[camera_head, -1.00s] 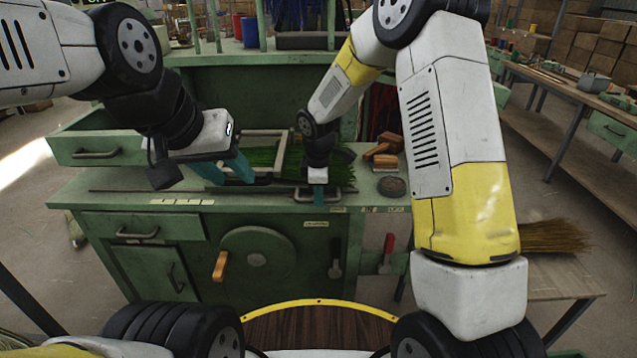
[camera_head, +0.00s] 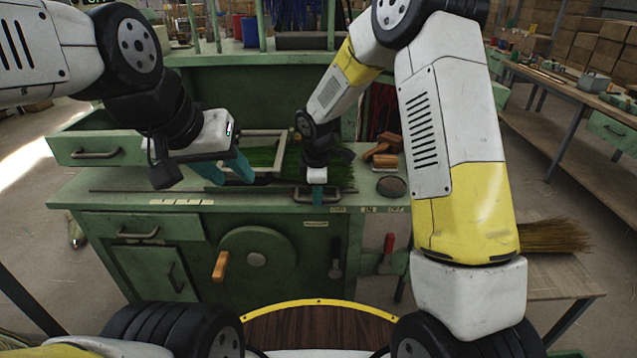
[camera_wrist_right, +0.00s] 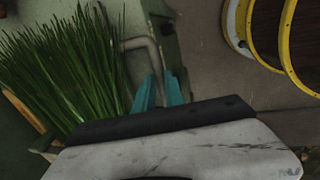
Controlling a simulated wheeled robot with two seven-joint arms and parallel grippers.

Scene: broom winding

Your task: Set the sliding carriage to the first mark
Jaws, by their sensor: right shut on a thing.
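The sliding carriage is at the front edge of the green bench top, by a grey metal bar handle (camera_head: 300,197). My right gripper (camera_head: 318,196) points down at this handle, its teal fingers close together on it. In the right wrist view the teal fingers (camera_wrist_right: 161,92) are beside the grey bar (camera_wrist_right: 140,44); their exact contact is hidden. Small pale labels (camera_head: 369,209) lie along the bench edge to the right of the gripper, too small to read. My left gripper (camera_head: 232,169) hovers over the bench to the left, its fingers apart and empty.
A disc with an orange handle (camera_head: 221,265) is on the bench front. An open drawer (camera_head: 95,153) juts out left.

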